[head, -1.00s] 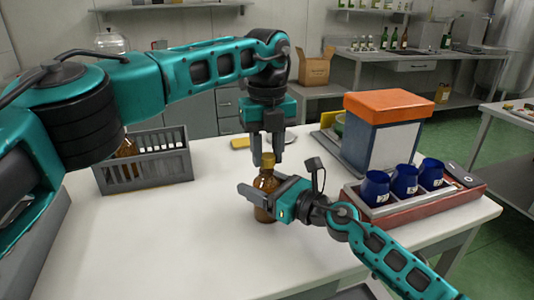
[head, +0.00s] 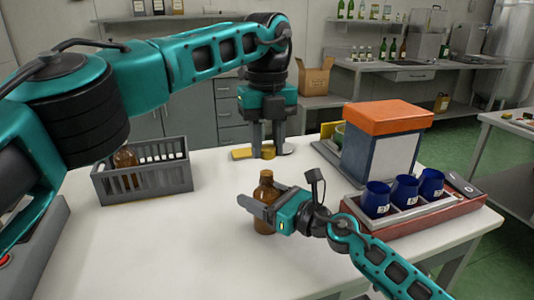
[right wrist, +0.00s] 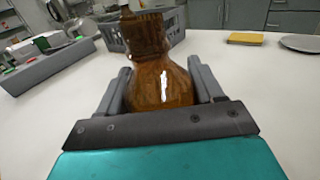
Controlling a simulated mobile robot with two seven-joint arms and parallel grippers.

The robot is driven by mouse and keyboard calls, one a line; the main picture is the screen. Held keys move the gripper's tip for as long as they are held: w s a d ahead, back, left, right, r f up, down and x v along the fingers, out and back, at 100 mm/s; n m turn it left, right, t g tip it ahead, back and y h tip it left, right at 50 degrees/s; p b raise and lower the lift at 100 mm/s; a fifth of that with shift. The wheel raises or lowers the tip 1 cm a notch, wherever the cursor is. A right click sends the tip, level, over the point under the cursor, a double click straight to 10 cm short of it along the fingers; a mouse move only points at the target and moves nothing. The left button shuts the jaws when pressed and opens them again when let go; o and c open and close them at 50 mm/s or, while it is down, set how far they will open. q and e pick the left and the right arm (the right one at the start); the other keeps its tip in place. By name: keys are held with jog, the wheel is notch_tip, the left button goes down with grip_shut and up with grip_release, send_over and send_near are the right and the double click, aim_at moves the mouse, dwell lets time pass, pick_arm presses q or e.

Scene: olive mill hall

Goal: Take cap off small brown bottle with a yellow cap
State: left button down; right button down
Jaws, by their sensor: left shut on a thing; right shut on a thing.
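The small brown bottle (head: 265,179) stands upright on the white table, its neck bare at the top. My right gripper (head: 259,196) is shut around its body. The right wrist view shows the brown bottle (right wrist: 163,82) between the two fingers, with a threaded brown neck and no cap on it. My left gripper (head: 267,150) points down above the bottle, shut on the yellow cap (head: 268,153). The cap is apart from the bottle's neck, with a gap between them.
A grey crate (head: 150,190) with a brown bottle in it stands at left. A red tray (head: 455,204) with several blue cups is at right, before an orange-topped box (head: 388,118). A yellow pad (head: 241,154) lies at the back.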

dwell(0.3)
jog(key=shift+c, duration=0.4)
grip_release()
jog(key=v, duration=1.1)
jog(key=shift+f, duration=0.15)
jog(key=shift+s+d, duration=0.35)
jog(key=shift+d, duration=0.05)
